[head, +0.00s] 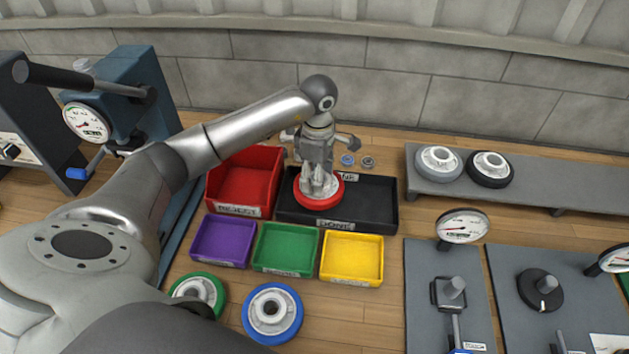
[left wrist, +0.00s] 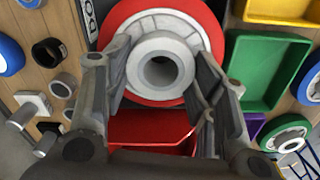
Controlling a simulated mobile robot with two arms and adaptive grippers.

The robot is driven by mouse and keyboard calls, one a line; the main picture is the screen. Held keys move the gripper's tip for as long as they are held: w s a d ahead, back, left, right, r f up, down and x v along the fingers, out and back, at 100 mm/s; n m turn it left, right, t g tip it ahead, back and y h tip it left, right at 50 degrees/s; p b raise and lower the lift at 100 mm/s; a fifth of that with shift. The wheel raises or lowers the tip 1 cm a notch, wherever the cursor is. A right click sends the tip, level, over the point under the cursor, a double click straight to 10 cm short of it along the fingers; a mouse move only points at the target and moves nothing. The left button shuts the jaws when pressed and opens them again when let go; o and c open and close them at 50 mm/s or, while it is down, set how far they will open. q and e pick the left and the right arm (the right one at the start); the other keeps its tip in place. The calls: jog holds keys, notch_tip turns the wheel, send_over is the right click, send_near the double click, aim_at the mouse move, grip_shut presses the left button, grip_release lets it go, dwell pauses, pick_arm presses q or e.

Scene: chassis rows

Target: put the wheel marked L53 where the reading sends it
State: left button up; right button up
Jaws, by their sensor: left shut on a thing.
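A red-rimmed wheel with a pale grey hub (head: 338,185) is held by my left gripper (head: 318,188). It is at the left part of the black tray (head: 375,207); I cannot tell whether it touches the tray floor. In the left wrist view the fingers of my left gripper (left wrist: 162,66) close around the hub of the red wheel (left wrist: 205,28). No L53 mark is readable on it. My right gripper is not in view. Beside the black tray are a red bin (head: 240,178), a purple bin (head: 222,240), a green bin (head: 286,247) and a yellow bin (head: 352,257), with labels too small to read surely.
A green wheel (head: 199,290) and a blue wheel (head: 272,312) lie in front of the bins. A grey wheel (head: 439,163) and a black wheel (head: 491,169) sit on a low shelf (head: 545,190). A dial press (head: 125,95) stands left; a dial gauge (head: 462,226) stands right.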

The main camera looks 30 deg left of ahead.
aim_at(314, 179)
pick_arm(q)
jog(key=shift+w+a+f, duration=0.15)
jog(key=shift+a+f, duration=0.3)
jog(key=f+p, duration=0.1)
jog(key=f, duration=0.2)
jog(key=shift+a+f+p, duration=0.1)
jog(key=shift+a+p, duration=0.1)
jog(key=shift+p, duration=0.15)
jog(key=shift+w+f, duration=0.1)
jog(key=shift+f, duration=0.1)
jog(key=shift+f, duration=0.1)
jog(key=shift+f, duration=0.15)
jog(key=o, duration=1.3)
